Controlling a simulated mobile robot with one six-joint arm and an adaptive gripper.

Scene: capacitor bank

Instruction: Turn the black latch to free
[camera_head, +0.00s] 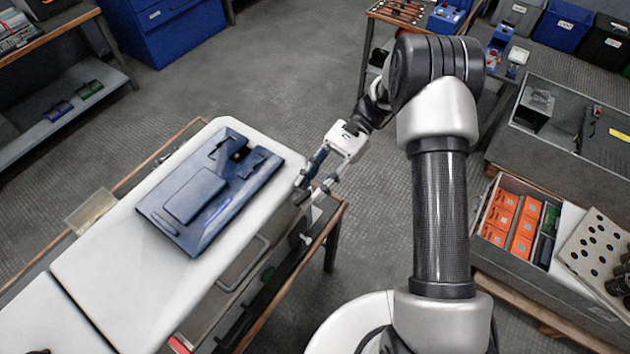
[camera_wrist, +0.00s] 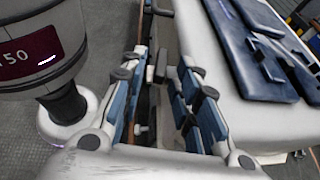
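A dark blue panel (camera_head: 165,212) lies on the white bench top (camera_head: 120,270). A small black piece (camera_head: 238,151) sits in a notch near its far end and may be the black latch, but it is too small to tell. The panel's edge also shows at the upper right in the wrist view (camera_wrist: 240,58). My gripper (camera_head: 303,190) is beyond the bench's right edge, apart from the panel. In the wrist view its two blue-padded fingers (camera_wrist: 160,92) stand apart with nothing clearly held. A small dark part shows beyond the fingertips, and I cannot tell what it is.
A wooden rail, a handle (camera_head: 243,268) and dark parts line the bench's right side below my gripper. Orange boxes (camera_head: 510,222) in a tray stand at the right. A blue cabinet (camera_head: 170,35) stands at the back left. The floor behind the bench is clear.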

